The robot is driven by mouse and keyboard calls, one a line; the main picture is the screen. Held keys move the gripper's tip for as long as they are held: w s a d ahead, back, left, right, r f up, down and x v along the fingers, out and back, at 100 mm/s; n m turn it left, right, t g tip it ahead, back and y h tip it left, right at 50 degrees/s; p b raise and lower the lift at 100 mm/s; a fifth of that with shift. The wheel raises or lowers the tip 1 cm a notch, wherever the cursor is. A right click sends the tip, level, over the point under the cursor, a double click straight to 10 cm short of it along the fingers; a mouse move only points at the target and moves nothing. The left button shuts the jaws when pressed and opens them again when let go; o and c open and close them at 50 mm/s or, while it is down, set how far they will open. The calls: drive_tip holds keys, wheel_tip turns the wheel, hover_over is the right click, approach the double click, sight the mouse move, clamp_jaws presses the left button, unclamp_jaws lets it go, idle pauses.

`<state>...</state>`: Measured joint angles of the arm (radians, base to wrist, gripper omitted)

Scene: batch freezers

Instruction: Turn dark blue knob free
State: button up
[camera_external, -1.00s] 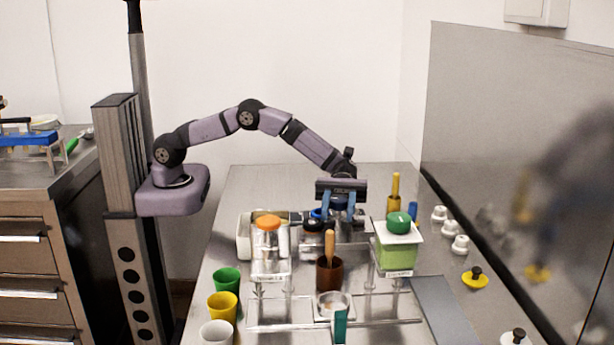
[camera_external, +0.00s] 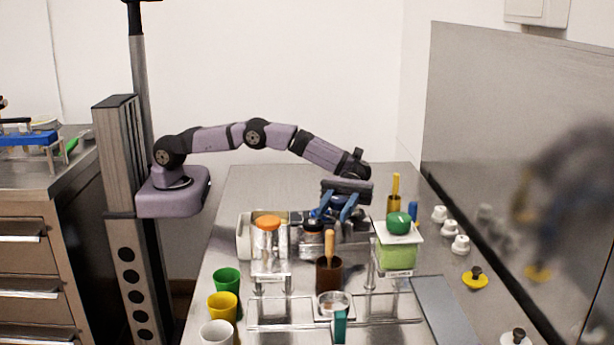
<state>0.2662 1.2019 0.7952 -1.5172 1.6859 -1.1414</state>
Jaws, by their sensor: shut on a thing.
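My gripper (camera_external: 337,213) is over the back middle of the steel bench, with its blue fingers pointing down. It is shut on the dark blue knob (camera_external: 337,202), which shows as a small dark blue patch between the fingers. The fingers and gripper body hide most of the knob. What the knob sits on is largely hidden behind the items in front, so I cannot tell how it is joined.
A jar with a dark blue lid (camera_external: 312,226) stands just left of my gripper. An orange-lidded canister (camera_external: 268,240), a brown cup with a wooden handle (camera_external: 328,275) and a green box with a green knob (camera_external: 398,250) crowd the front. White knobs (camera_external: 460,244) line the right.

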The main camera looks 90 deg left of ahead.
sight(342, 198)
drive_tip(key=o, duration=1.1)
drive_tip(key=shift+c, duration=0.2)
drive_tip(key=shift+a, duration=0.1)
drive_tip(key=b+v, duration=0.1)
drive_tip(key=v, duration=0.4)
drive_tip(key=shift+w+a, duration=0.15)
drive_tip(key=shift+a, duration=0.15)
drive_tip(key=shift+w+a, duration=0.25)
drive_tip(key=shift+a, duration=0.45)
